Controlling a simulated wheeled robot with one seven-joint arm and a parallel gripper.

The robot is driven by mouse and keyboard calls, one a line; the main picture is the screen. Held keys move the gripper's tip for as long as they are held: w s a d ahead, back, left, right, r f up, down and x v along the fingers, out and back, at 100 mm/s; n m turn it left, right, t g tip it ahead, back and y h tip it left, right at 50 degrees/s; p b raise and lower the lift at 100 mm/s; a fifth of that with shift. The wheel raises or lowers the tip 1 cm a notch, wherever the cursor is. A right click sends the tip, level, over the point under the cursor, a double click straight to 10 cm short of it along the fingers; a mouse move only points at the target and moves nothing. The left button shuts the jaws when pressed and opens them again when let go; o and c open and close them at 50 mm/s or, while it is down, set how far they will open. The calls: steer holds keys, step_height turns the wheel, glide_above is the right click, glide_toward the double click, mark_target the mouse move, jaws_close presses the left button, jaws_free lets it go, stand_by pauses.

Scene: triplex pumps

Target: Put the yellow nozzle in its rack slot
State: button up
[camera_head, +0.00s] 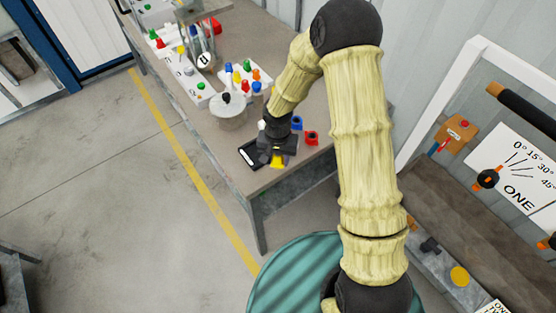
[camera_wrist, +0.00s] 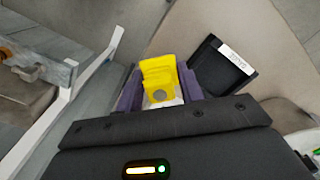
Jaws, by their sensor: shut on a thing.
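The yellow nozzle (camera_wrist: 160,72) sits between the two purple fingers of my gripper (camera_wrist: 158,88) in the wrist view. My gripper is shut on it. In the head view my gripper (camera_head: 277,159) is over the near end of the workbench, and a bit of the yellow nozzle (camera_head: 277,163) shows below it. A white rack (camera_head: 243,77) with blue, green, yellow, orange and red pieces stands farther back on the bench. I cannot tell which slot is for the yellow nozzle.
A black tray with a white label (camera_head: 246,154) lies left of my gripper; it also shows in the wrist view (camera_wrist: 224,68). A blue piece (camera_head: 297,122) and a red piece (camera_head: 311,138) lie to the right. A pale round container (camera_head: 228,111) stands between gripper and rack.

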step_height(320, 180, up, 9)
steer(key=shift+f+b, duration=0.1)
steer(key=shift+b, duration=0.3)
stand_by(0.4)
